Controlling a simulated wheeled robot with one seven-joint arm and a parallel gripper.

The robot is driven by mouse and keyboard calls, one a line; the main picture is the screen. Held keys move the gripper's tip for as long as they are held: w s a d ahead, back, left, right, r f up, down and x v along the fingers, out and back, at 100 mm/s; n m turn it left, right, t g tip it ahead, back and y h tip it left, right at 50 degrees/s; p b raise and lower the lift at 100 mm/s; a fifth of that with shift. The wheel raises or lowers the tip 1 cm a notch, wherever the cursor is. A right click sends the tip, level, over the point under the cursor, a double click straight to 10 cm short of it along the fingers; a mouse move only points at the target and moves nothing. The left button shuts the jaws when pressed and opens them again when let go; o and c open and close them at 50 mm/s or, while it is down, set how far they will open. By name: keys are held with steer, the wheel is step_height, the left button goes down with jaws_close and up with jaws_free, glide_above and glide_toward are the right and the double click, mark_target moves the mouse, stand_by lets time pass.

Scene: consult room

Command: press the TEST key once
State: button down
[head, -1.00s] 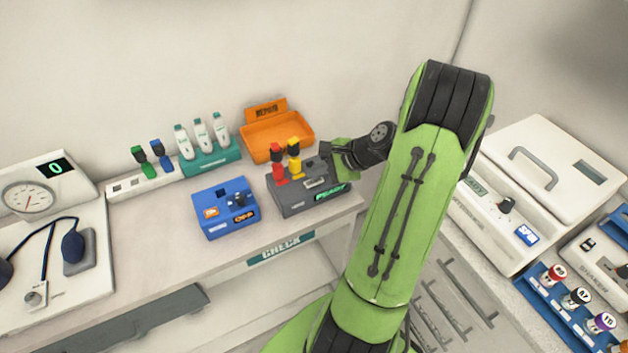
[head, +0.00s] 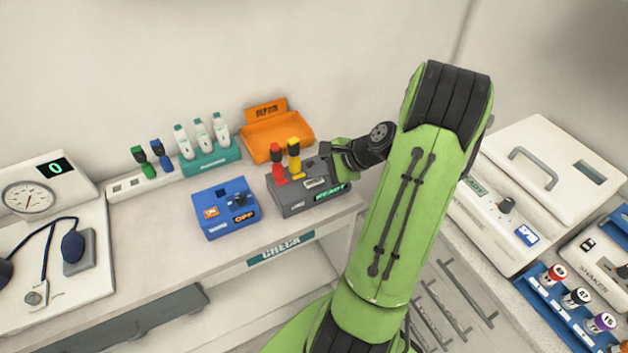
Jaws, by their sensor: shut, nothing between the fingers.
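My gripper (head: 328,168) is shut and empty, at the right part of the grey box's top. The arm comes in from the right. My gripper hides the box's right top, and I cannot tell whether its tips touch a key.
A blue box (head: 222,222) with a knob stands to the left. Behind are an orange tray (head: 290,137), a teal rack (head: 215,165) of white bottles and a white strip (head: 125,187) with green and blue plugs. A white machine (head: 545,170) stands at the right.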

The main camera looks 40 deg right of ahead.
mark_target(318, 183)
steer(key=shift+f, duration=0.4)
steer(key=shift+f+b, duration=0.3)
steer(key=shift+f, duration=0.15)
stand_by(0.6)
steer(key=shift+r+p, duration=0.9)
steer(key=shift+p, duration=0.05)
step_height(318, 183, up, 5)
steer(key=p, duration=0.5)
steer(key=shift+r, duration=0.15)
steer(key=shift+f, duration=0.2)
